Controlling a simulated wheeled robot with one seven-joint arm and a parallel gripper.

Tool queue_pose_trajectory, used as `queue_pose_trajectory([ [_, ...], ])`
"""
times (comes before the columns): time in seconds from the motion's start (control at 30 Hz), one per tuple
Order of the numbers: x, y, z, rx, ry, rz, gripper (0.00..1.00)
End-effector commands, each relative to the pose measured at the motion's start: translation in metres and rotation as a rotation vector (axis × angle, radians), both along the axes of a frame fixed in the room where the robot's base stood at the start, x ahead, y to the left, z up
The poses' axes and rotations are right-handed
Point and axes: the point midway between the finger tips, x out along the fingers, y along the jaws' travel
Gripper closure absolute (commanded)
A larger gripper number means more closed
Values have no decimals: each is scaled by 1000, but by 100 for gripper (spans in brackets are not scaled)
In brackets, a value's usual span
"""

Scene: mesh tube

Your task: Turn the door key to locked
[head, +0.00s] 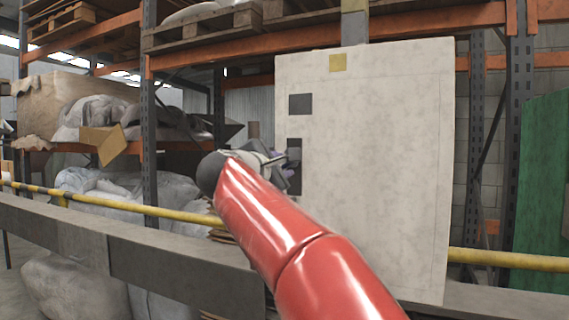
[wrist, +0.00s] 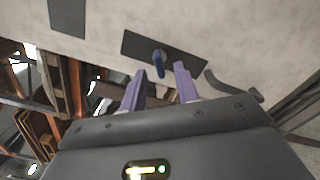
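The door (head: 385,180) is a pale, upright panel in the head view. A dark lock plate (head: 295,183) is on its left edge, partly hidden by my gripper (head: 281,160). In the wrist view, a small blue key (wrist: 158,58) stands out from the dark plate (wrist: 185,57). My gripper (wrist: 160,70) is open there, with its two purple fingers apart. The key shows between the fingertips, and neither finger clearly touches it. A dark curved lever handle (wrist: 232,88) is to the right of the fingers. In the head view the key is hidden.
A dark square (head: 300,104) and a yellow square (head: 338,63) are on the door's upper part. A yellow rail (head: 130,207) and a grey beam (head: 180,275) run across the front. Shelving with wrapped loads stands behind. A green panel (head: 543,190) is at the right.

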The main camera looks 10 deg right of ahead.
Motion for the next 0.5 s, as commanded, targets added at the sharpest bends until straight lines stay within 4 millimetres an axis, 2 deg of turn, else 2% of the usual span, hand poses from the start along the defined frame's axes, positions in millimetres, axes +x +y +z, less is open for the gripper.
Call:
queue_pose_trajectory([
  [0.2, 20, -15, 1, 0, 0, -1, 69],
  [0.5, 23, -17, 0, -3, 0, 1, 69],
])
